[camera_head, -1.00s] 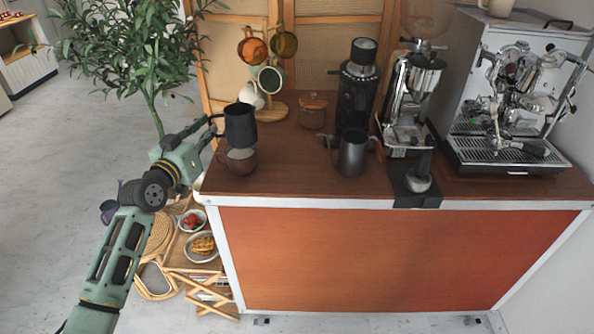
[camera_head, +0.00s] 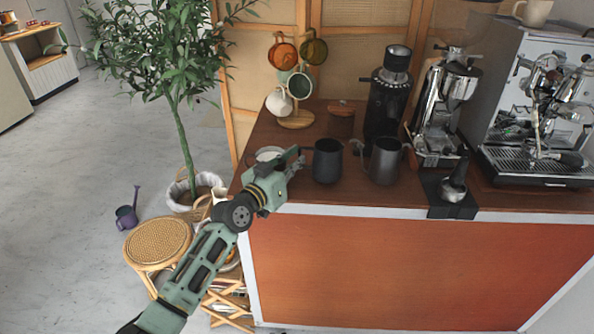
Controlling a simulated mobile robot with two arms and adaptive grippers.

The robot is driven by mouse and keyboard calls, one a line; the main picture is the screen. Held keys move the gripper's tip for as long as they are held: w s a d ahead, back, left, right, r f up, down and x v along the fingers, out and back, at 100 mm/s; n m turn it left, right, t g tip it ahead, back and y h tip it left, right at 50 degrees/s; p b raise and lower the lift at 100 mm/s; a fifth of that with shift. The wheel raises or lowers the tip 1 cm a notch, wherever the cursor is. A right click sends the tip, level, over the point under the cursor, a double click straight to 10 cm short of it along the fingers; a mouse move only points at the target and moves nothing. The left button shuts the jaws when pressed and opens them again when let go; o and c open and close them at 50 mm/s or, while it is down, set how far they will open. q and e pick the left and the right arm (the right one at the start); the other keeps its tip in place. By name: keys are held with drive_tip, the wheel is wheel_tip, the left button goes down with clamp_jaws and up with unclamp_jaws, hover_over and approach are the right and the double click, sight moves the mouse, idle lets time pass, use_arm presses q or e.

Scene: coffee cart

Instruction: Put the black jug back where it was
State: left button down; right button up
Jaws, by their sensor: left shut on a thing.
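The black jug (camera_head: 327,162) is upright over the front of the wooden cart top (camera_head: 412,188). My left gripper (camera_head: 300,158) is shut on its handle, on the jug's left side. The jug is just left of a dark grey metal jug (camera_head: 385,162), with a small gap between their bodies. I cannot tell whether the black jug's base touches the cart top. A brown cup with a pale top (camera_head: 268,154) is partly hidden behind my left gripper. My right gripper is not in view.
A lidded jar (camera_head: 341,120), black grinder (camera_head: 387,105) and mug tree (camera_head: 296,118) stand behind the jugs. A chrome grinder (camera_head: 443,110), tamper (camera_head: 453,188) and espresso machine (camera_head: 540,120) are to the right. A wicker stool (camera_head: 158,243) and plant (camera_head: 185,60) are at left.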

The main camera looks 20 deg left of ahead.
use_arm(q)
drive_tip(key=shift+f, duration=1.1)
drive_tip(key=shift+f+b, duration=0.1)
drive_tip(key=shift+b, duration=0.2)
drive_tip(key=c, duration=2.3)
unclamp_jaws()
drive_tip(key=shift+o, duration=0.6)
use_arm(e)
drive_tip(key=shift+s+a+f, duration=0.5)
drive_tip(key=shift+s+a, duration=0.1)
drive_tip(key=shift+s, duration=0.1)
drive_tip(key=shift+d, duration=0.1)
